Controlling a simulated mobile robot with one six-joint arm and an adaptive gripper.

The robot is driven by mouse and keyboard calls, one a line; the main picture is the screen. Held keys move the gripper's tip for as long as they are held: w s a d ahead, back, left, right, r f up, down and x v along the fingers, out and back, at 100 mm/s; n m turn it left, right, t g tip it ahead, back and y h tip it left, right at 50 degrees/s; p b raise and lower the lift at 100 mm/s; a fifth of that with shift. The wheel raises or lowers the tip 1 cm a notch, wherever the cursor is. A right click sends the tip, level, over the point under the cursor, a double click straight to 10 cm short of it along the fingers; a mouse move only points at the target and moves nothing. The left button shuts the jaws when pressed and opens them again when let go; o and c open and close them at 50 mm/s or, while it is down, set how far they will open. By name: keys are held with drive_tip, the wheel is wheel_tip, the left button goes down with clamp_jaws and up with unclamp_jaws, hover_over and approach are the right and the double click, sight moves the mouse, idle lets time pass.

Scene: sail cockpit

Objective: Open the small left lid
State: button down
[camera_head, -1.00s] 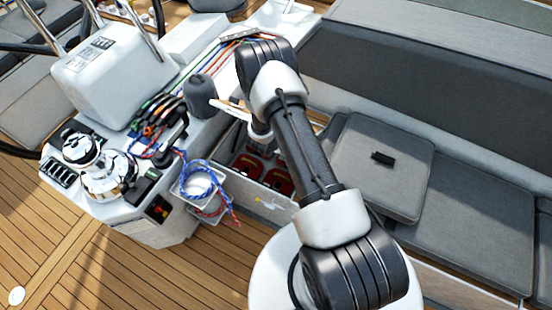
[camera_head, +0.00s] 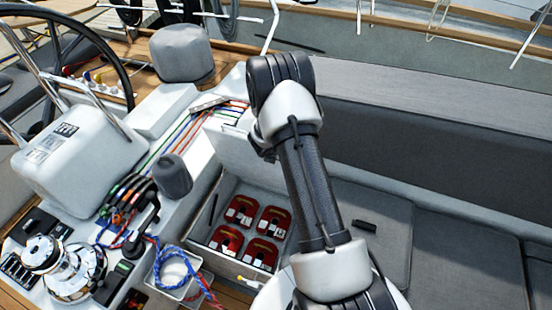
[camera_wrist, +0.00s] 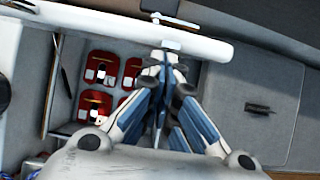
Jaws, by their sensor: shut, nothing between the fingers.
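An open compartment (camera_head: 205,232) sits beside the seat, with several red cases inside. A pale panel (camera_head: 228,146), which looks like the small left lid, stands raised at its far edge. In the wrist view, a white bar-like edge (camera_wrist: 120,22) with a small latch crosses the top; I cannot tell if it is that panel's edge. My gripper (camera_wrist: 164,68) is shut and empty, its fingers together in front of the compartment in the wrist view. In the head view my arm hides most of the gripper and the compartment's right part.
Grey seat cushions (camera_head: 465,260) lie to the right, one with a black handle (camera_head: 364,226). A chrome winch (camera_head: 62,268), coiled blue rope (camera_head: 170,264) and a grey-covered post (camera_head: 173,176) are at the left. A steering wheel (camera_head: 128,70) stands at the upper left.

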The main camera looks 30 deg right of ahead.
drive_tip(key=shift+r, duration=0.15)
idle(0.3)
drive_tip(key=v, duration=1.2)
drive_tip(key=s+a+r+m+h+b, duration=0.1)
drive_tip(key=s+a+r+m+b, duration=0.3)
drive_tip(key=s+r+m+b, duration=0.75)
drive_tip(key=s+a+f+m+y+b, duration=0.3)
drive_tip(key=s+a+m+y+b, duration=0.3)
drive_tip(key=s+a+m, duration=0.7)
drive_tip(key=s+a+b, duration=0.1)
drive_tip(key=s+a, duration=0.2)
drive_tip(key=s, duration=0.1)
drive_tip(key=shift+f+m+t, duration=0.2)
drive_tip(key=shift+m+t, duration=0.15)
drive_tip(key=shift+t, duration=0.05)
